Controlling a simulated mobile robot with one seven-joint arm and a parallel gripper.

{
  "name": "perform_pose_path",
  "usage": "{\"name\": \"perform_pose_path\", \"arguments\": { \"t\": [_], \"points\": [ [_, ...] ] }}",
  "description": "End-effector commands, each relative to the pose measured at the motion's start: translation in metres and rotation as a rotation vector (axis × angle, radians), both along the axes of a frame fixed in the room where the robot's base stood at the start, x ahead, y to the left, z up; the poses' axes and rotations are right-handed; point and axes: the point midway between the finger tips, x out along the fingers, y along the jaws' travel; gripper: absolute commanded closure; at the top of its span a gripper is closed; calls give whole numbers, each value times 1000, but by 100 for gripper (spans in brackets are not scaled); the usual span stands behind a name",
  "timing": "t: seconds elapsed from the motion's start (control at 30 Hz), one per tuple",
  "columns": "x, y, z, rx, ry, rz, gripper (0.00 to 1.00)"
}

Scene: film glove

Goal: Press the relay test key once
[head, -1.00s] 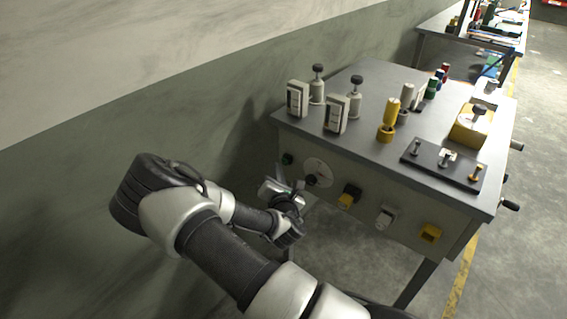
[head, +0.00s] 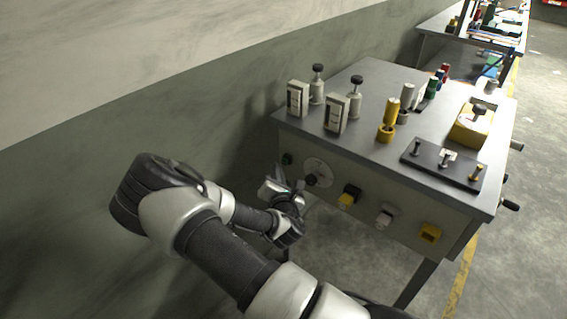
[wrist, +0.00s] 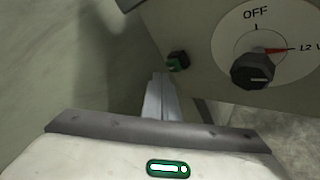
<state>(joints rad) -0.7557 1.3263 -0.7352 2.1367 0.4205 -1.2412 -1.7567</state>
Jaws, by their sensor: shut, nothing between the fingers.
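The front panel (head: 375,185) of the grey bench carries a small green button in a dark housing (head: 287,159) at its left end. The green button also shows in the wrist view (wrist: 177,62). Several other controls sit to its right; no label tells me which is the relay test key. My gripper (head: 279,172) is shut and empty, in front of the panel's left end. In the wrist view its closed fingertips (wrist: 160,84) lie just below and left of the green button. They look apart from it, but the depth is hard to judge.
A dial with a black knob (wrist: 257,68) is right of the green button, its red pointer towards 12 V. A yellow key (head: 348,196), a pale key (head: 385,216) and another yellow one (head: 430,233) follow along the panel. The wall (head: 120,130) stands close on the left.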

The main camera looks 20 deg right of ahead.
Motion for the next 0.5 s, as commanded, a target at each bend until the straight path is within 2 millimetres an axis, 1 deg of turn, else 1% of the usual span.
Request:
{"name": "perform_pose_path", "arguments": {
  "t": [0.5],
  "points": [
    [5,-7,0,0,0,0,100]
  ]
}}
